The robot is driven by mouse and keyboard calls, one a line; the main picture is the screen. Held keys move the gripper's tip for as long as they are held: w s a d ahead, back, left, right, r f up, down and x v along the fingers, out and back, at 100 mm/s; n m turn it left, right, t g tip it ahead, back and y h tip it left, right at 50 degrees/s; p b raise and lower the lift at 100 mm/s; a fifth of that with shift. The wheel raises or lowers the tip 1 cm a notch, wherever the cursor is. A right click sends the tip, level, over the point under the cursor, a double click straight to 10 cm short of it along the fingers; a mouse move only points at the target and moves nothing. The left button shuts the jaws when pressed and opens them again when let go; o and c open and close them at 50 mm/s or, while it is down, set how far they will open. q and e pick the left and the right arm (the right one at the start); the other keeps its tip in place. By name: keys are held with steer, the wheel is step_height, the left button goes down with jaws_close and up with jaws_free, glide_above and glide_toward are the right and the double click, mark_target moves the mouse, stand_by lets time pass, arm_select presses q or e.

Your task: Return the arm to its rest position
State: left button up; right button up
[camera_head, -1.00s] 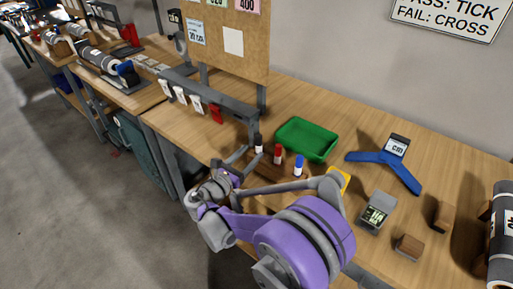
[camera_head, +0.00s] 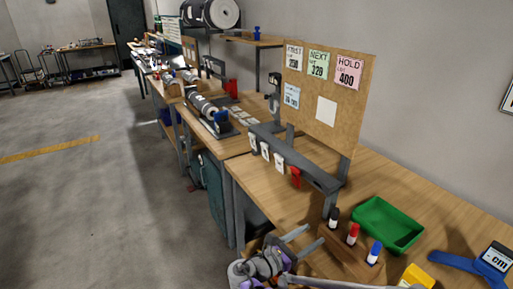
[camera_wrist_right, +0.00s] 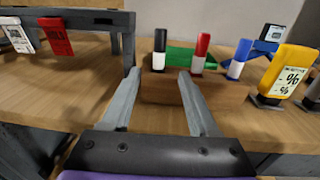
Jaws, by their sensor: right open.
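My right gripper (camera_head: 304,241) is at the lower middle of the head view, at the table's front edge. Its two grey fingers stand apart with nothing between them; they also show in the right wrist view (camera_wrist_right: 158,98). Just beyond the fingertips is a wooden block (camera_wrist_right: 190,91) holding a black marker (camera_wrist_right: 159,50), a red marker (camera_wrist_right: 201,53) and a blue marker (camera_wrist_right: 239,59) upright. Most of my right arm is below the head view's lower edge. My left gripper is not in view.
A green tray (camera_head: 386,226) stands behind the markers. A yellow device (camera_wrist_right: 289,72) is to their right, and a blue stand (camera_head: 455,262) is farther right. A grey rack (camera_head: 300,165) with hanging tags and a pinboard (camera_head: 345,75) are to the left. Floor (camera_head: 90,210) is open at left.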

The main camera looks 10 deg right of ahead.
steer(key=s+d+r+m+g+y+p, duration=0.1)
steer(key=s+d+m+g+y+p, duration=0.2)
steer(key=s+m, duration=0.35)
steer(key=s+d+r+m+y+p, duration=0.1)
steer(key=s+m+y+p, duration=0.2)
steer(key=s+m+y, duration=0.35)
steer(key=s+a+r+m+y+p, duration=0.1)
steer(key=s+a+m+y+p, duration=0.4)
steer(key=s+a+m, duration=0.4)
steer(key=shift+s+r+m+t+y, duration=0.25)
steer(key=shift+s+m+y, duration=0.25)
steer(key=shift+s+y, duration=0.4)
steer(key=shift+s+a, duration=0.1)
